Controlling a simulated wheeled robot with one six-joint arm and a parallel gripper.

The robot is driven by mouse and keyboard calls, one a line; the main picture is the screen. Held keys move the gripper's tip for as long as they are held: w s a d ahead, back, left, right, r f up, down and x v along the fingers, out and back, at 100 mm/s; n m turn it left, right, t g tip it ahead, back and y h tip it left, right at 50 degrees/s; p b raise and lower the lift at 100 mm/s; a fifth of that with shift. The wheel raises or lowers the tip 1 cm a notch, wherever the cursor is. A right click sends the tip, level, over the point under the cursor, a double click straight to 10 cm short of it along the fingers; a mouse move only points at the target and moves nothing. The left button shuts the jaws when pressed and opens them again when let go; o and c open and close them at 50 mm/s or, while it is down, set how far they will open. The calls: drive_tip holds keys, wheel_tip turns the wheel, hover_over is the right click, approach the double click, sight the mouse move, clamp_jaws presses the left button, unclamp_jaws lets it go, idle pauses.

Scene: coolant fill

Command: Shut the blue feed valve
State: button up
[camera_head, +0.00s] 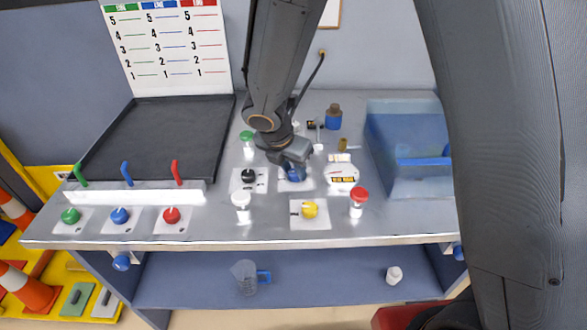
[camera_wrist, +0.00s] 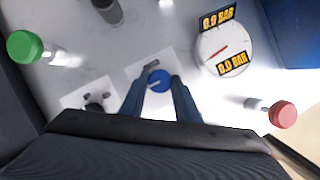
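A round blue valve knob (camera_wrist: 159,80) with a pale pointer line sits on a white plate in the wrist view. In the head view this blue knob (camera_head: 295,174) is partly hidden under my gripper (camera_head: 292,164). In the wrist view my gripper (camera_wrist: 160,85) points down at the knob, with one finger on each side of it. The fingers look apart; whether they touch the knob is unclear. Another blue knob (camera_head: 120,215) is on a plate at the front left, with a blue lever (camera_head: 127,173) behind it.
A gauge (camera_wrist: 225,50) with two bar labels is right of the knob. Green-capped (camera_wrist: 25,46) and red-capped (camera_wrist: 283,114) fittings stand either side. A black knob (camera_head: 248,175), a yellow knob (camera_head: 310,210) and a white-capped fitting (camera_head: 241,201) are nearby. A blue bin (camera_head: 408,150) stands right.

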drive_tip(key=shift+m, duration=0.3)
drive_tip(key=m+p, duration=0.1)
drive_tip(key=m+g+h, duration=0.1)
drive_tip(key=m, duration=0.1)
drive_tip(key=shift+w+a+m+p, duration=0.15)
drive_tip(key=shift+m+p, duration=0.15)
drive_tip(key=shift+p, duration=0.1)
drive_tip(key=m+g, duration=0.1)
drive_tip(key=m, duration=0.1)
drive_tip(key=m+g+p, duration=0.1)
drive_tip(key=m, duration=0.1)
drive_tip(key=shift+w+h, duration=0.15)
drive_tip(key=shift+h, duration=0.15)
drive_tip(key=m+g, duration=0.1)
drive_tip(key=m, duration=0.4)
drive_tip(key=shift+w+g, duration=0.15)
drive_tip(key=shift+g, duration=0.25)
drive_tip(key=shift+m+g, duration=0.6)
drive_tip(key=shift+m, duration=1.3)
drive_tip(key=shift+y, duration=0.4)
drive_tip(key=o, duration=1)
drive_tip(key=shift+o, duration=0.2)
